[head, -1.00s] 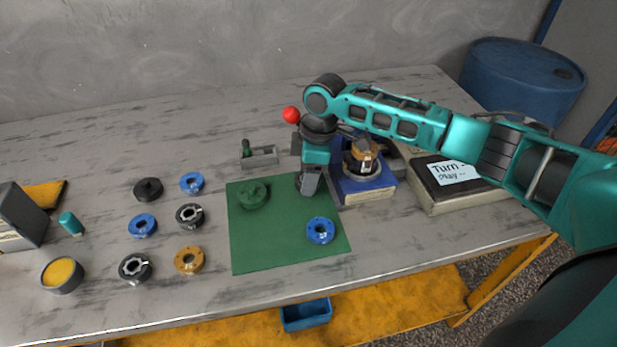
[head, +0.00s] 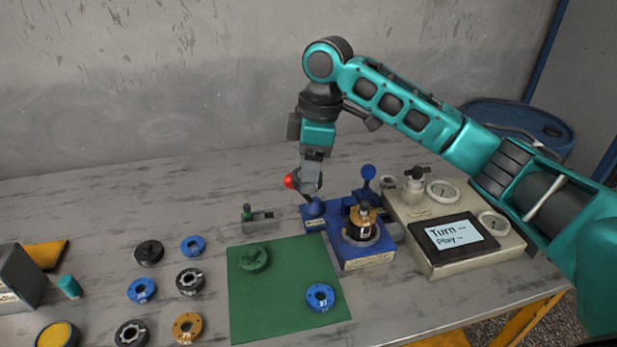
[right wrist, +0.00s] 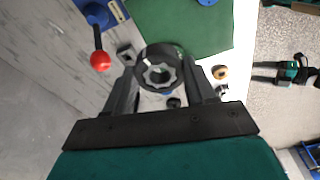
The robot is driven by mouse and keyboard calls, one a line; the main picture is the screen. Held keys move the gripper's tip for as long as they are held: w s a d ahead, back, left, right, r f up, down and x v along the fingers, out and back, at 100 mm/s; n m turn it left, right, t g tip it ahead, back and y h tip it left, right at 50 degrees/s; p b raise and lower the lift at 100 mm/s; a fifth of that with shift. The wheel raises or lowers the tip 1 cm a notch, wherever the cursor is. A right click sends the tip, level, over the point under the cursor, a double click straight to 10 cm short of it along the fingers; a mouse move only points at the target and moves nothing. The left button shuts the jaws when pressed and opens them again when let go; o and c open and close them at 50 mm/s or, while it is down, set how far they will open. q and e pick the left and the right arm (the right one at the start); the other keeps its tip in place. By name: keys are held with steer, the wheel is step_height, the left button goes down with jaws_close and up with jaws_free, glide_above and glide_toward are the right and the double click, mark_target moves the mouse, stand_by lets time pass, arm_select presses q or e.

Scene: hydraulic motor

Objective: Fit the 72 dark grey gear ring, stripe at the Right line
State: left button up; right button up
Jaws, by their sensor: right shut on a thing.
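My right gripper (head: 311,188) is shut on a dark grey ring (right wrist: 146,58) with a toothed inner hole. The ring sits between the fingertips in the right wrist view, above the table. In the head view the fingers mostly hide it, and I cannot make out its number or stripe. The blue fixture (head: 372,260) stands right of the gripper. It carries a stack with a dark lower part and an orange-brown top (head: 363,214). A red-knobbed lever (head: 290,181) is close beside the gripper. My left gripper is not in view.
A green mat (head: 285,315) holds a green part (head: 253,258) and a blue ring (head: 320,297). Several black, blue and orange rings lie left of it. A beige tester (head: 440,262) with a "Turn / Play" screen stands right of the fixture. A small grey holder (head: 262,222) is behind the mat.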

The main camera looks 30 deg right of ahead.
steer(key=shift+r, duration=0.2)
steer(key=shift+r+p, duration=0.65)
stand_by(0.3)
